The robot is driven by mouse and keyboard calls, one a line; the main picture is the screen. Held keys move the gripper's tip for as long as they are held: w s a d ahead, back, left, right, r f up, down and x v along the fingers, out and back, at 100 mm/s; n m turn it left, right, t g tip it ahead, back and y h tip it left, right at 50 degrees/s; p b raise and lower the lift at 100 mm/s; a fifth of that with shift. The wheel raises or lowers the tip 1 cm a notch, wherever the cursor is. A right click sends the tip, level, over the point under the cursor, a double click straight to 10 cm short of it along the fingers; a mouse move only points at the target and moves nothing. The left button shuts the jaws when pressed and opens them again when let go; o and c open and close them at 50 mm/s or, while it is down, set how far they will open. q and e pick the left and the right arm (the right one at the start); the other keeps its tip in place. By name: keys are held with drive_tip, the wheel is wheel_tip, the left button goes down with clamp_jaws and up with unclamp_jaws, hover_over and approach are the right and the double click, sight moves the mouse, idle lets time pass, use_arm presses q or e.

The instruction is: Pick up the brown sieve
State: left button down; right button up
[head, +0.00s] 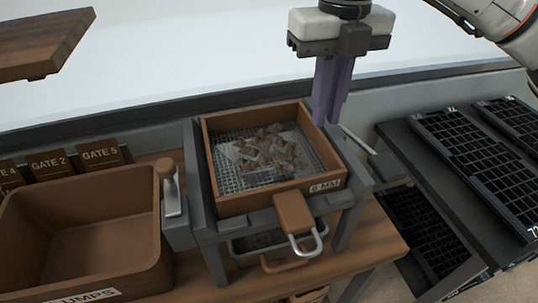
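The brown sieve (276,201) is a square wooden-coloured box with a grey mesh floor and a "6 MM" label on its front wall. Brown angular lumps (270,152) lie on its mesh. It sits level in a grey stand, with a brown handle (293,212) at the front. My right gripper (330,118) points down with purple fingers at the sieve's right rear corner. The fingers overlap in this view, so their gap and any contact with the sieve wall are unclear. My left gripper is not in view.
A brown bin (92,252) marked "UMPS" stands at left, with gate plaques (100,154) behind it. A lever with a brown knob (166,168) rises left of the stand. Black cell trays (475,150) lie at right. A metal loop (306,243) sits below the sieve handle.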

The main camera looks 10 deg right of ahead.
sight(323, 136)
wheel_tip(323, 136, down, 5)
drive_tip(key=shift+s+r+p, duration=0.1)
drive_tip(key=shift+r+p, duration=0.1)
drive_tip(key=shift+p, duration=0.15)
clamp_jaws()
drive_tip(key=shift+r, duration=0.1)
